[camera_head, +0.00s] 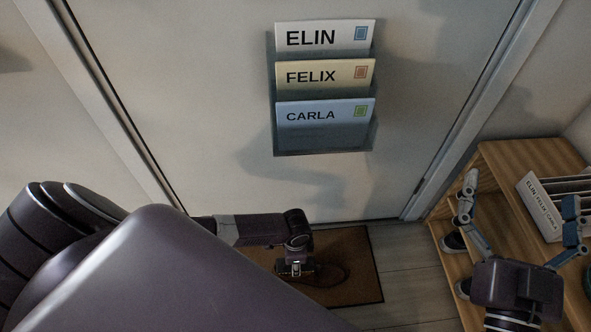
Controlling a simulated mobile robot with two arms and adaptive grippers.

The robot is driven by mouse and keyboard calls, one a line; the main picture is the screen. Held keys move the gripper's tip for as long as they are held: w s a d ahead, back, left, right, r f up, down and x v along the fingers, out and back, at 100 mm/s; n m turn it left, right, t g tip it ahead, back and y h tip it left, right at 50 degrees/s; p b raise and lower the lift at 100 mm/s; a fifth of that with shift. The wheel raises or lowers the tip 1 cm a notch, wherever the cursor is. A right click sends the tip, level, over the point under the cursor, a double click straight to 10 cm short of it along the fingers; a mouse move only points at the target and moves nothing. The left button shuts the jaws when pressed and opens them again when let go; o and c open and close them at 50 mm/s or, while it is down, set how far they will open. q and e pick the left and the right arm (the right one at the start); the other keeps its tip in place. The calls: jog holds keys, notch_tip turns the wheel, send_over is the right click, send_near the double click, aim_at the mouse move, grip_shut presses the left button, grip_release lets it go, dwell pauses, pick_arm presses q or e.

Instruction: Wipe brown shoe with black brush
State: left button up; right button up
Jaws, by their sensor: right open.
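My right gripper (520,195) is at the lower right, above the wooden shelf (495,160). Its two fingers are spread wide with nothing between them. My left gripper (296,268) is low over the brown doormat (360,262) in front of the door. It is small and dark, so I cannot tell whether it is open, or what it may hold. A dark brownish shape (330,275) lies on the mat beside it; it may be the brown shoe, but it is too dim to be sure. I cannot make out a black brush.
A wall holder (325,153) on the white door (200,90) has cards reading ELIN, FELIX and CARLA. The shelf holds dark shoes with white soles (453,241) and a labelled white box (540,207). Grey floor (405,265) is free between mat and shelf.

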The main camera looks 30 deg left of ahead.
pick_arm(q)
jog(key=shift+r+p, duration=0.6)
jog(key=shift+p, duration=0.05)
jog(key=shift+r+p, duration=0.3)
jog(key=shift+p, duration=0.05)
jog(key=shift+r+p, duration=0.25)
jog(key=shift+p, duration=0.05)
pick_arm(e)
jog(key=shift+s+d+f+g+h, duration=0.6)
jog(key=shift+d+f+g+h, duration=0.55)
jog(key=shift+f+g, duration=3.95)
pick_arm(q)
jog(key=shift+r+p, duration=0.55)
jog(key=shift+p, duration=0.1)
jog(key=shift+r+p, duration=0.55)
jog(key=shift+p, duration=0.05)
pick_arm(e)
jog(key=s+d+f+g+h, duration=0.2)
jog(key=s+d+f+g, duration=0.1)
jog(key=s+f, duration=0.7)
jog(key=shift+s+d+f+m+g, duration=0.15)
jog(key=shift+d+f+m+g, duration=0.4)
jog(key=shift+f, duration=1.15)
jog(key=shift+d+t, duration=0.15)
jog(key=shift+t, duration=0.1)
